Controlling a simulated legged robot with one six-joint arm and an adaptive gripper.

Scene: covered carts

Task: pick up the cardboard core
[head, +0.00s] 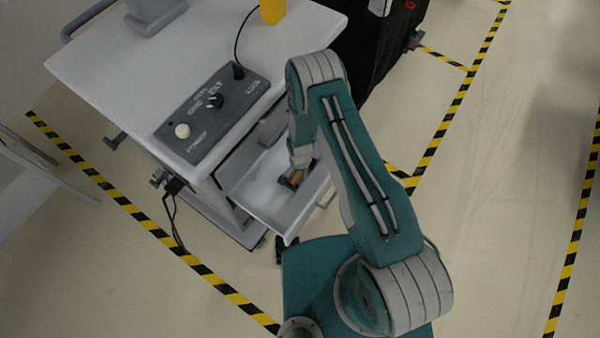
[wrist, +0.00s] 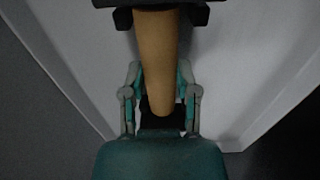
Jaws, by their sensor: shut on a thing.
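The cardboard core (wrist: 158,60) is a plain brown tube in the wrist view, running from the top edge down between the fingers. In the head view a small part of the core (head: 296,178) shows at the end of my arm, inside the open drawer. My gripper (wrist: 160,17) is shut on the core, with a dark finger pad on either side of it. In the head view my gripper (head: 291,181) is inside the white drawer (head: 265,203), mostly hidden by my wrist. I cannot tell whether the core touches the drawer floor.
The drawer is pulled out of a white cart (head: 105,65). A grey control box (head: 212,112) with knobs sits on the cart top, near a yellow object (head: 272,11). A black covered thing (head: 385,45) stands behind my arm. The floor at right is clear.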

